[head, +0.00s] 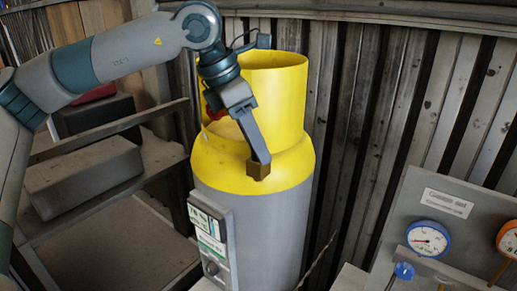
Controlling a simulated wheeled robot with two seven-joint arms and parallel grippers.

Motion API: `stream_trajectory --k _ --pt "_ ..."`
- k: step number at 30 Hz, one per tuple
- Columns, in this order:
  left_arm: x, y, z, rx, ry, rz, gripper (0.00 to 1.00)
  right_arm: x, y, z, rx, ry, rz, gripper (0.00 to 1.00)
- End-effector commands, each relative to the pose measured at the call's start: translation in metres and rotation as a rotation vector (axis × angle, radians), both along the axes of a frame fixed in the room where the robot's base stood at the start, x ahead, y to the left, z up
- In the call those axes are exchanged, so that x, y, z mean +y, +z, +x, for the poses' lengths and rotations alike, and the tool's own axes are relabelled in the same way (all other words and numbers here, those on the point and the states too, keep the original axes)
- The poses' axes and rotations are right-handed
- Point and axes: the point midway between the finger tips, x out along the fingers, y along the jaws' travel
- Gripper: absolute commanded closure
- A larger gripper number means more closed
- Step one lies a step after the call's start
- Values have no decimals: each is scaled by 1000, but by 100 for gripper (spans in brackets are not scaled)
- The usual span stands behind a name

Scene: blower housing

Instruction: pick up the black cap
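I cannot make out a black cap in the head view. My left gripper (257,168) hangs in front of the yellow collar of a large cylinder (290,165), pointing down. One long grey finger shows, with a brownish block at its tip. I cannot tell whether that block is part of the finger or something held. The second finger is not clearly seen, so the opening is unclear. A small red part shows beside the gripper, against the yellow funnel. My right gripper is not in view.
The yellow-topped grey cylinder carries a labelled control box (208,232). Left are shelves with a grey box (85,175) and a black case (97,115). At right stands a grey panel (425,200) with a blue gauge (428,238) and an orange gauge (509,239). A corrugated wall (385,120) closes the back.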

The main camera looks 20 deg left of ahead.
Motion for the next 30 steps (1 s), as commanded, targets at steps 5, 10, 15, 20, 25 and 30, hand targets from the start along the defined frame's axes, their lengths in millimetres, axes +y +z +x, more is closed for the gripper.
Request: stream_trajectory --k 5,10,15,20,25,30 --pt "0 0 0 0 0 0 98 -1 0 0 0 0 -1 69" --pt "0 0 0 0 0 0 99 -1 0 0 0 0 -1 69" --pt "0 2 0 -1 0 0 99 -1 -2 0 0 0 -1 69" --pt "0 10 1 -3 1 -1 99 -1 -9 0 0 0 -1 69" --pt "-1 31 1 -3 1 -1 99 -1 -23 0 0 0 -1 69" --pt "-25 51 -2 -4 -5 0 99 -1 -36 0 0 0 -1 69"
